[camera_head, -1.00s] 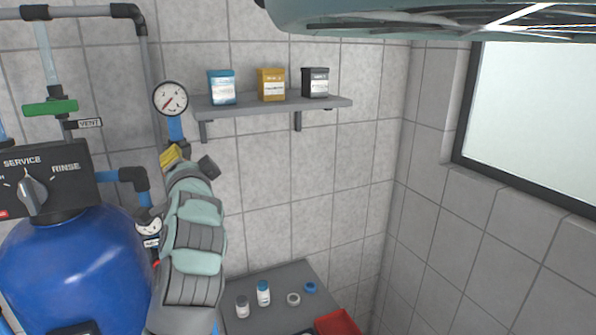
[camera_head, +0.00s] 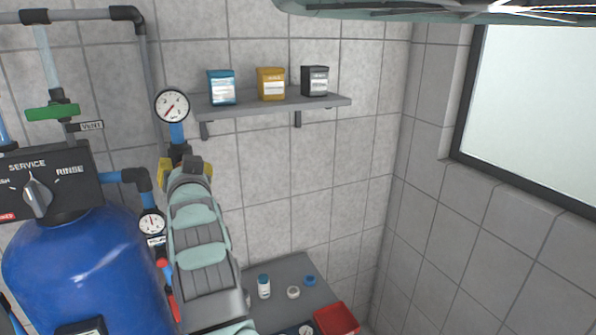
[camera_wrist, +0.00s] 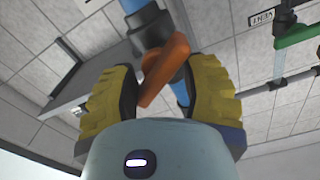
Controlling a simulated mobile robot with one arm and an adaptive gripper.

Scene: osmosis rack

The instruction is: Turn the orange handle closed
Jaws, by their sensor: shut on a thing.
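The orange handle (camera_wrist: 165,70) shows in the wrist view between my two yellow fingers. It sits on a dark valve body (camera_wrist: 147,27) on a blue pipe and slants across the pipe. My gripper (camera_wrist: 160,82) is shut on it, with one finger on each side. In the head view my gripper (camera_head: 186,168) is at the blue vertical pipe (camera_head: 177,132), just below the upper gauge. My wrist and fingers hide the handle there.
A blue tank (camera_head: 85,270) stands at left, with a lower gauge (camera_head: 152,223) and a red handle (camera_head: 168,290) close beside my arm. A shelf (camera_head: 275,105) with three containers is above right. A grey table (camera_head: 285,268) with small bottles and a red bin (camera_head: 336,319) is below.

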